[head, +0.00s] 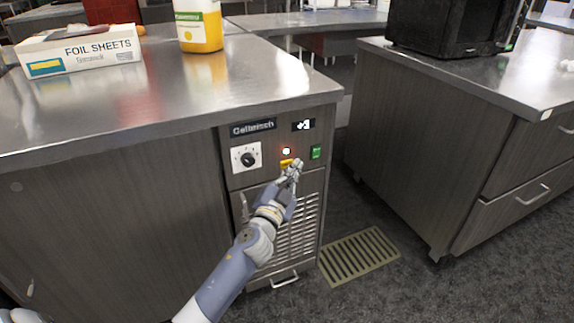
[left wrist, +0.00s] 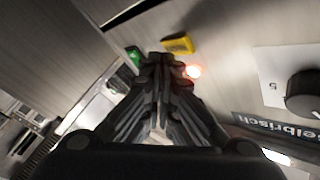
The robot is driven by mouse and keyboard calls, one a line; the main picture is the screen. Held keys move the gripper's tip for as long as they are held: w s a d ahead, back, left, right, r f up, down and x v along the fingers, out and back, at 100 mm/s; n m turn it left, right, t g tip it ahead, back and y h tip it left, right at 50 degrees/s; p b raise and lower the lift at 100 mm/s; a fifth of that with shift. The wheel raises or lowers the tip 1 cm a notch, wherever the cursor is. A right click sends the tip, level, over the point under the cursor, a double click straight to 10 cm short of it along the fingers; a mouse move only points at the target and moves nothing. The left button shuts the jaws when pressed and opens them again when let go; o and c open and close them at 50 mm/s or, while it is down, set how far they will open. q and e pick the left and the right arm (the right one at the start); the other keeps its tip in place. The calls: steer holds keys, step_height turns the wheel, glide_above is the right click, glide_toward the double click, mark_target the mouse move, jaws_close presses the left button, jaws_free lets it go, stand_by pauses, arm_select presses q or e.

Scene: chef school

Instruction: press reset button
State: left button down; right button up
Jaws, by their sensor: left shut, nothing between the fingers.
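The control panel of a steel-topped counter unit carries a yellow button (head: 286,162), a glowing red light (head: 286,151) above it and a green switch (head: 316,152) to the right. None of them has a readable label, so I cannot tell which is the reset button. My left gripper (head: 293,171) is shut and empty, just in front of the panel, partly covering the yellow button's area. In the left wrist view my fingertips (left wrist: 160,66) lie near the yellow button (left wrist: 178,43), between the green switch (left wrist: 133,57) and the red light (left wrist: 193,71). I cannot tell whether they touch.
A black knob (head: 248,157) is on the panel's left, under a brand plate (head: 253,128); a small lit display (head: 303,125) is at upper right. A vent grille is below. The counter edge (head: 270,108) overhangs the panel. Another counter (head: 430,150) stands right across a gap.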

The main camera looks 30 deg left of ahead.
arm_select(q)
steer(key=shift+w+a, duration=0.4)
steer(key=shift+a, duration=0.1)
stand_by(0.8)
steer(key=shift+s+d, duration=0.55)
steer(key=shift+d, duration=0.1)
steer(key=shift+d, duration=0.1)
steer(key=s+d, duration=0.3)
steer(key=shift+s+d, duration=0.1)
steer(key=shift+d, duration=0.25)
stand_by(0.9)
